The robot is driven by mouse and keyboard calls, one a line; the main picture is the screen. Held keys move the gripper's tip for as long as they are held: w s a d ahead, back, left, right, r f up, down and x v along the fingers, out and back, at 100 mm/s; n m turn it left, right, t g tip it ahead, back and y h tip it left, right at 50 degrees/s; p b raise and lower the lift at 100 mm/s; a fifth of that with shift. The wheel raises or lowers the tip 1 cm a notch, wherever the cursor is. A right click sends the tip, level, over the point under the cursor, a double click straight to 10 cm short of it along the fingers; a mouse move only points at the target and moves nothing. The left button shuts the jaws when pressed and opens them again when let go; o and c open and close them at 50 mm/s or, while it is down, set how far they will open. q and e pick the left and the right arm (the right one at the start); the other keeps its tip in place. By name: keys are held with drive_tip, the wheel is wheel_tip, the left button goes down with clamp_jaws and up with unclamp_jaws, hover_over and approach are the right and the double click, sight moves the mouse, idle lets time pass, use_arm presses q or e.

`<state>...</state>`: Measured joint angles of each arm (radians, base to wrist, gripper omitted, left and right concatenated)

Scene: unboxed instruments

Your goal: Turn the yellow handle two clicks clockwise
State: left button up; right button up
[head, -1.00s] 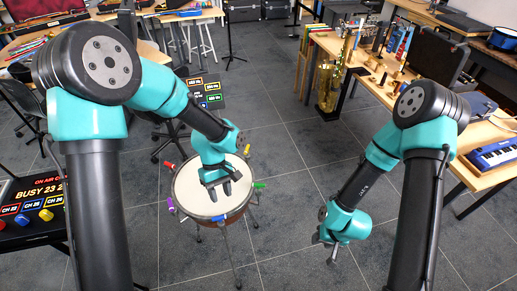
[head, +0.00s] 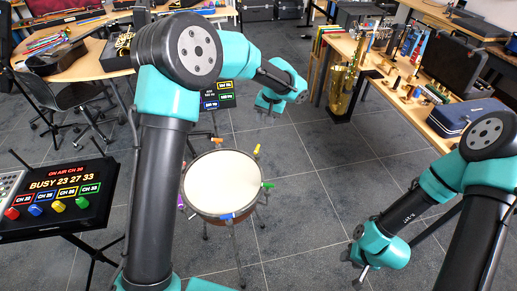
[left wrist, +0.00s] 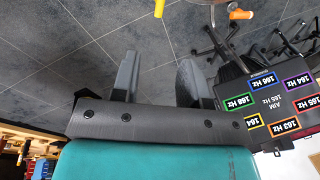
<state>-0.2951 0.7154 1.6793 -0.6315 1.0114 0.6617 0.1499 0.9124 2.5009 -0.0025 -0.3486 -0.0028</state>
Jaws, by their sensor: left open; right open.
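The yellow handle (head: 257,150) stands at the far right rim of the round white-topped drum (head: 222,182). In the left wrist view a yellow handle (left wrist: 160,8) is cut off by the top edge, beyond my open fingertips. My left gripper (left wrist: 158,72) is open and empty, apart from the handle. My right gripper (head: 357,266) hangs open and empty over the floor, right of the drum.
Orange (head: 217,140), green (head: 267,185), blue (head: 228,217) and purple handles also ring the drum. A dark display (head: 222,93) with Hz readings stands behind it; the left wrist view shows "AIM 165 Hz" (left wrist: 301,92). A button console (head: 60,200) is at left. Floor right of the drum is clear.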

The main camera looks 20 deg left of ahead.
sight(258, 147)
use_arm(q)
drive_tip(key=a+f, duration=0.1)
drive_tip(key=f, duration=0.4)
drive_tip(key=a+f, duration=0.1)
drive_tip(key=f, duration=0.5)
drive_tip(key=a+f, duration=0.1)
drive_tip(key=f, duration=0.4)
drive_tip(key=shift+a+f, duration=0.15)
drive_tip(key=shift+f, duration=0.25)
drive_tip(key=shift+w, duration=0.1)
clamp_jaws()
